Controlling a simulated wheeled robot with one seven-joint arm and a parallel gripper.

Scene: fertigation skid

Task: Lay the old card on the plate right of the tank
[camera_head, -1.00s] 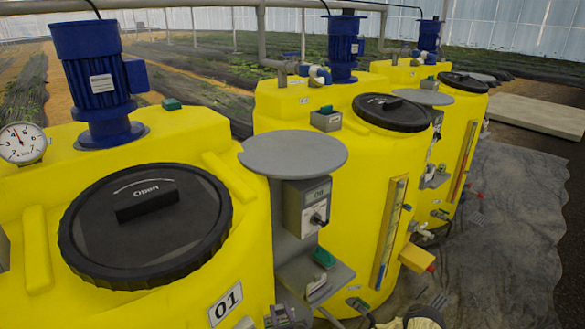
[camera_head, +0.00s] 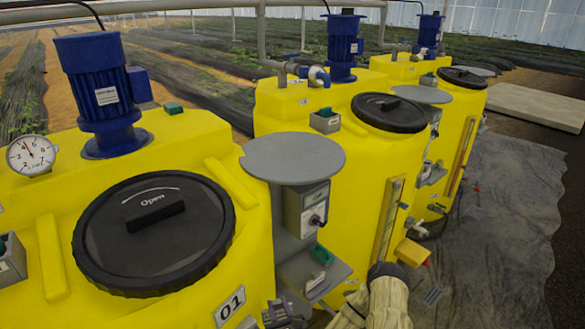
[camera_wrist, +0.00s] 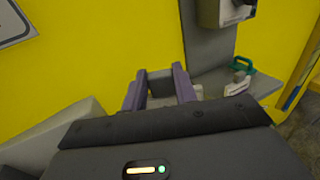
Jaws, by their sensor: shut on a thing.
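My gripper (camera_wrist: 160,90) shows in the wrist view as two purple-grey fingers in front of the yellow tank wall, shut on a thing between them. I take that thing to be the old card, but its face and outline cannot be made out. In the head view my gripper (camera_head: 283,314) is at the bottom edge, low beside the nearest tank (camera_head: 150,310), right of its "01" label (camera_head: 229,305). The round grey plate (camera_head: 293,157) right of that tank is bare and stands above my gripper.
Below the plate are a grey control box (camera_head: 307,208) and a small shelf (camera_head: 342,270) with a green clip (camera_head: 321,255). The black lid (camera_head: 180,255) and blue motor (camera_head: 100,85) top the nearest tank. A second yellow tank (camera_head: 350,160) stands close behind.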

